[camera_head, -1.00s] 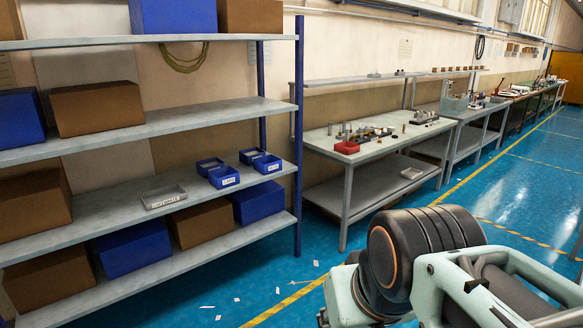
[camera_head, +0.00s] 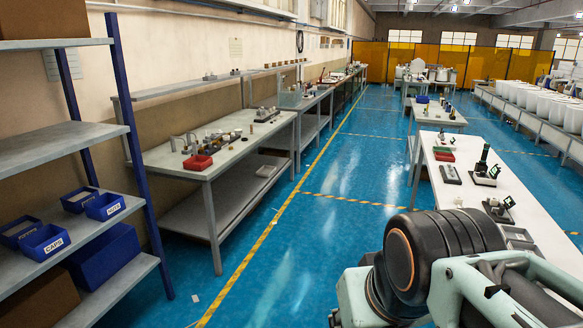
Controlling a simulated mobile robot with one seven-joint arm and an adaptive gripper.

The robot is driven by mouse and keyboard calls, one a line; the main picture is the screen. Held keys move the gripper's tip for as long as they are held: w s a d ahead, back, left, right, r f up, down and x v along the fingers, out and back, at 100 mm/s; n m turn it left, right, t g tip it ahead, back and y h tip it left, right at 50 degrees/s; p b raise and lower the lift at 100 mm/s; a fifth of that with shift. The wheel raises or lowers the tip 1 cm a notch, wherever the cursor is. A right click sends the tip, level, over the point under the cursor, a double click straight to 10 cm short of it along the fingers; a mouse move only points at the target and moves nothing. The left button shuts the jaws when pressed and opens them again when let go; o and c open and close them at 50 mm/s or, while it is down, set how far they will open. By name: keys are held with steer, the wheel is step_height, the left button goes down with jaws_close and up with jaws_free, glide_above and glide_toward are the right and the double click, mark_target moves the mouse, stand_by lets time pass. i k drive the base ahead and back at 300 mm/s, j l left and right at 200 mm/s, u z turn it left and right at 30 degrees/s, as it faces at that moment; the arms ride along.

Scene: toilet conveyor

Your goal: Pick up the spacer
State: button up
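I cannot make out a spacer for certain; the small parts on the benches are too small to tell. My gripper is out of view; only part of my arm shows at the lower right. Small cylindrical parts and fixtures (camera_head: 215,140) stand on the grey workbench (camera_head: 228,165) along the left wall. A red bin (camera_head: 197,163) sits near that bench's front edge. On the white table (camera_head: 473,200) at the right are dark fixtures (camera_head: 485,174), a red tray (camera_head: 444,156) and grey trays (camera_head: 516,236).
A shelf rack (camera_head: 80,145) stands at the left with small blue bins (camera_head: 46,242), one labelled CAPS. A wide blue floor aisle (camera_head: 310,205) with yellow lines is clear between the bench and the white table. White toilets (camera_head: 530,100) line a conveyor at the far right.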

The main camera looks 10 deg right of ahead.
mark_target(493, 202)
steer(key=i+z, duration=0.15)
steer(key=z, duration=0.2)
steer(key=i+j+z, duration=0.1)
steer(key=z, duration=0.3)
steer(key=i+j+z, duration=0.15)
steer(key=z, duration=0.2)
steer(key=i+j+z, duration=0.2)
steer(key=z, duration=0.15)
steer(key=i+j+z, duration=0.2)
steer(key=z, duration=0.15)
steer(key=j, duration=0.1)
